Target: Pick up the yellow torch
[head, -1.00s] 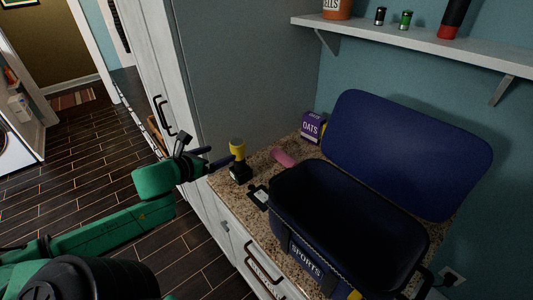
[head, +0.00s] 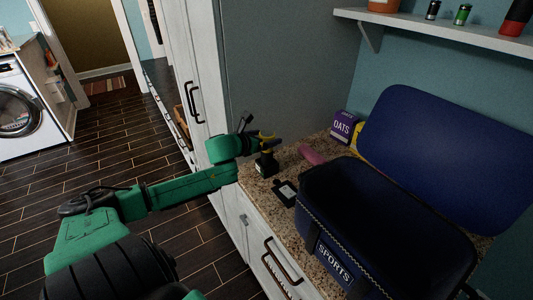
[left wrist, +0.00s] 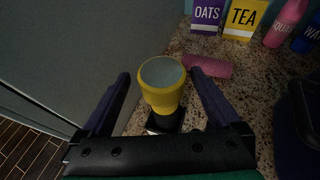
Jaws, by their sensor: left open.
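The yellow torch stands upright on the granite counter; its black base (head: 265,165) shows in the head view, and its yellow head is partly hidden by my gripper there. In the left wrist view the torch (left wrist: 163,97) shows its round pale lens end facing up. My left gripper (head: 270,140) is open, with one finger on each side of the torch's yellow head. Gaps show between the fingers and the torch in the left wrist view. My right gripper is not in view.
An open dark blue sports bag (head: 390,225) fills the counter to the right. A grey cabinet side (head: 285,70) rises behind the torch.

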